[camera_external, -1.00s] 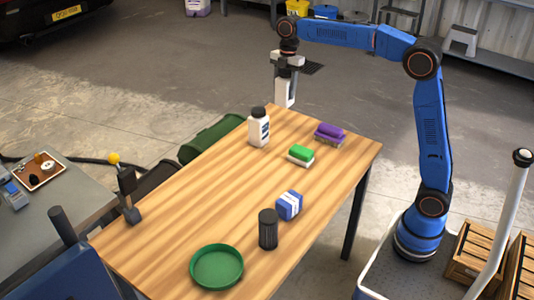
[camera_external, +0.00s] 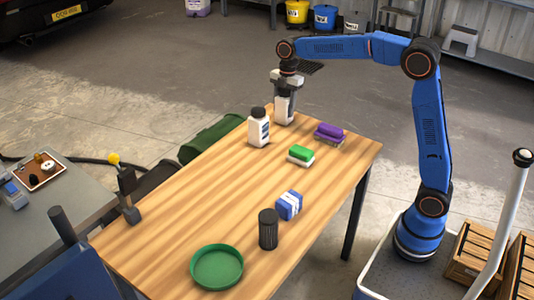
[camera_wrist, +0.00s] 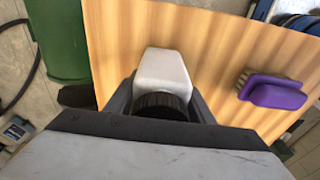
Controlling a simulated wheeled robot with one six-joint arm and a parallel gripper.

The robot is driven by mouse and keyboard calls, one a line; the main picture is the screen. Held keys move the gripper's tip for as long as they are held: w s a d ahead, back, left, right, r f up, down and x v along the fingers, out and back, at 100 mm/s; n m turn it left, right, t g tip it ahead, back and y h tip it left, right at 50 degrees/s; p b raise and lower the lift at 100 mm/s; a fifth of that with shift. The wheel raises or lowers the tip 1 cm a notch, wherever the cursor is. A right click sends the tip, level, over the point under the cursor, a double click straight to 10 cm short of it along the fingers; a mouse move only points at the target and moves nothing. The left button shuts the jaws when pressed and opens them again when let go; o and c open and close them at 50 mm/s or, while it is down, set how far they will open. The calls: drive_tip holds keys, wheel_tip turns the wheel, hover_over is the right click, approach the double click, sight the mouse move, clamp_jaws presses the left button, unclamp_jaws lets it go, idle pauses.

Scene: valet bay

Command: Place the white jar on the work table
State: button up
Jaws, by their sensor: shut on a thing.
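My gripper (camera_external: 286,88) is shut on a white jar (camera_external: 284,109) at the far end of the wooden work table (camera_external: 200,190). The jar is upright, its lower end at or just above the tabletop; I cannot tell whether it touches. In the wrist view the white jar (camera_wrist: 163,70) shows between the fingers, with its dark ribbed cap (camera_wrist: 160,104) gripped. A second white jar (camera_external: 258,130) with a black cap and a label stands on the table just left of the held one.
A purple brush (camera_external: 330,131), a green-and-white sponge (camera_external: 300,154), a blue-and-white box (camera_external: 289,205), a dark ribbed cylinder (camera_external: 268,230) and a green round tray (camera_external: 217,267) are on the table. The table's centre-left is clear. A green bin (camera_external: 210,138) stands beside its left edge.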

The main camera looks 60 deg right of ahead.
sight(286, 90)
drive_tip(key=shift+f, duration=0.1)
drive_tip(key=o, duration=1.5)
drive_tip(key=shift+c, duration=0.2)
drive_tip(key=r, duration=0.3)
drive_tip(key=d+r, duration=0.1)
drive_tip(key=r, duration=0.7)
drive_tip(key=shift+d+r, duration=0.15)
drive_tip(key=shift+r, duration=0.45)
